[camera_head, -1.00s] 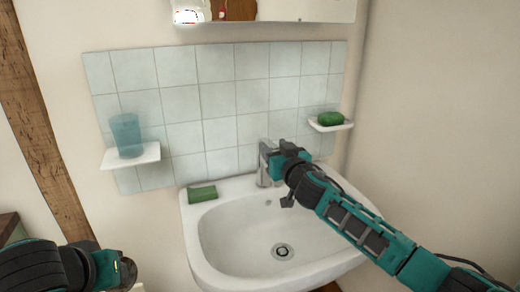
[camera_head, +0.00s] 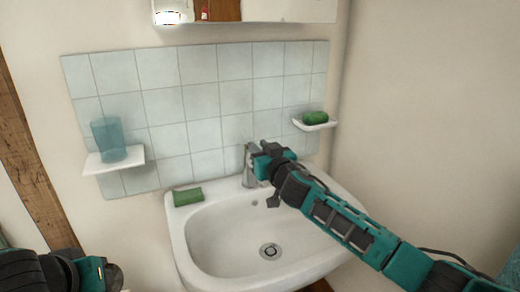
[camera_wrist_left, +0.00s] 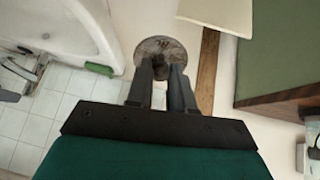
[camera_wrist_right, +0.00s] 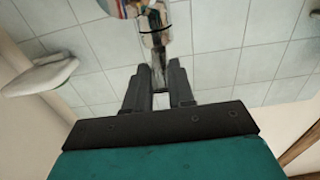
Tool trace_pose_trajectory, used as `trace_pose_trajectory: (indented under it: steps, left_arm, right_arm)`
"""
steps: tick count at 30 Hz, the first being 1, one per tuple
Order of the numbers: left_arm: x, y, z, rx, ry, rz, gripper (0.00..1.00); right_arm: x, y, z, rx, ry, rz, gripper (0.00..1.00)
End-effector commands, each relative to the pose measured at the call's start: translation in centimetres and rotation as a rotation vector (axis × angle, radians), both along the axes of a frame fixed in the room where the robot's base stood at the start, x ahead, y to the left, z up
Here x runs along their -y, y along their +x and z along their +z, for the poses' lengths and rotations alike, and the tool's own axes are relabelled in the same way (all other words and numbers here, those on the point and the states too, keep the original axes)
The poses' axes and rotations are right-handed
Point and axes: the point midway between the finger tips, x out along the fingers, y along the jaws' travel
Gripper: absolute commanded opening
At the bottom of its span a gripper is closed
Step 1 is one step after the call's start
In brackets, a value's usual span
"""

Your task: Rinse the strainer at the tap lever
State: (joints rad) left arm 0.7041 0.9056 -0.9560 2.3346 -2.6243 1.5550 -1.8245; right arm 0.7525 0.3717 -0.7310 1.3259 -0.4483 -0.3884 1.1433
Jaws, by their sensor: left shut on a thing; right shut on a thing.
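The tap (camera_head: 249,175) stands at the back of the white basin (camera_head: 190,241). My right gripper (camera_head: 262,158) is at its top. In the right wrist view my right gripper (camera_wrist_right: 159,80) is shut on the shiny tap lever (camera_wrist_right: 158,62). My left gripper (camera_wrist_left: 160,82) is shut on the strainer (camera_wrist_left: 150,46), a round grey disc, in the left wrist view. The strainer is out of the head view, where only part of my left arm shows at the bottom left. It looks beside the basin, not under the tap. No water stream can be made out.
A green sponge (camera_head: 188,196) lies on the basin's back left rim. A left shelf (camera_head: 113,163) holds a blue cup (camera_head: 108,140); a right dish (camera_head: 316,127) holds green soap (camera_head: 316,118). A mirror cabinet (camera_head: 270,10) is above. The basin's bowl is empty.

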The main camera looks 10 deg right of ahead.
Motion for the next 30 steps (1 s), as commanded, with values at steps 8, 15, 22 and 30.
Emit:
trace_pose_trajectory:
  steps: [8, 15, 22, 30]
  left_arm:
    - [0.0, 0.0, 2.5, 0.001, 0.000, 0.000, 0.00]
    - [0.0, 0.0, 4.0, 0.000, 0.000, 0.000, 0.00]
    - [0.0, 0.0, 3.8, 0.000, 0.000, 0.000, 0.00]
    - [0.0, 0.0, 3.8, 0.000, 0.000, 0.000, 0.00]
  right_arm:
    - [0.0, 0.1, 0.8, -0.036, -0.007, -0.001, 0.00]
    - [0.0, 0.2, 0.8, -0.071, -0.014, 0.000, 0.00]
    - [0.0, 0.2, 0.6, -0.071, -0.015, 0.000, 0.00]
    - [0.0, 0.2, 0.6, -0.071, -0.015, 0.000, 0.41]
